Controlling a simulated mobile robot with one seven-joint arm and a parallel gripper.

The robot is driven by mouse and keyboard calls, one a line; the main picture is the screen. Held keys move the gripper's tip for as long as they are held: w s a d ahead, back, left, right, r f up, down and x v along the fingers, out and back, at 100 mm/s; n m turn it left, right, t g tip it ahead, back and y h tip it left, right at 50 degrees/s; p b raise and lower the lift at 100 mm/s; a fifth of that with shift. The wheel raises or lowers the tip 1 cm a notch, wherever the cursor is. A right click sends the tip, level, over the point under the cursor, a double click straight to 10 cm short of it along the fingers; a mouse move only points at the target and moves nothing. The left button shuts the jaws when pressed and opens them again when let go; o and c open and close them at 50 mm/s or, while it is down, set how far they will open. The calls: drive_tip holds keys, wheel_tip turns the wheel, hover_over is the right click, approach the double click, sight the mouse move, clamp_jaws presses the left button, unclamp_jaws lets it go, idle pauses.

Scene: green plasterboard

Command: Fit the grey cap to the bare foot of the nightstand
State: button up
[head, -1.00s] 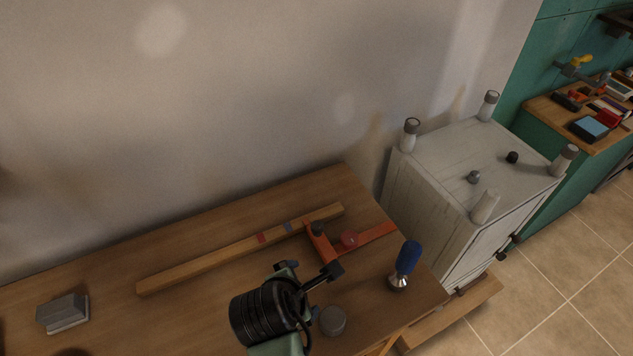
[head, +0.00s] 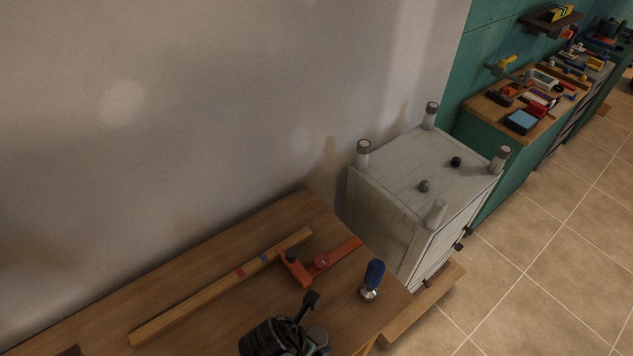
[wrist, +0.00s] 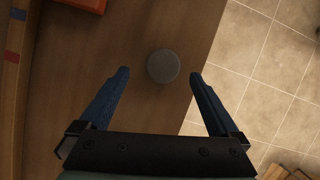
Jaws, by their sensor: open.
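The grey cap (wrist: 163,66) is a round disc lying on the wooden workbench. It also shows near the bottom of the head view (head: 318,336), beside my gripper. My gripper (wrist: 160,74) is open and empty, with its two blue-dark fingers on either side of the cap in the wrist view. I cannot tell the height gap between them. The white nightstand (head: 390,212) stands upside down past the bench's right end, feet up. Its near foot (head: 435,214) is bare and pale. The other three feet carry grey caps, such as the left one (head: 363,147).
On the workbench (head: 225,270) lie a long wooden strip (head: 215,290), an orange clamp-like tool (head: 297,268) and a blue-handled tool (head: 373,278) near the right edge. Two small knobs stand on the nightstand's underside. A cluttered green bench (head: 490,135) is beyond; tiled floor is free at right.

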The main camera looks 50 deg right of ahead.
sight(317, 337)
drive_tip(key=shift+s+p+x, duration=0.15)
drive_tip(key=shift+p+x, duration=0.05)
drive_tip(key=shift+x, duration=1.25)
drive_tip(key=shift+s+p+x, duration=0.1)
drive_tip(key=shift+p+x, duration=0.1)
drive_tip(key=shift+x, duration=1.25)
drive_tip(key=c, duration=1.4)
drive_tip(key=shift+r, duration=0.15)
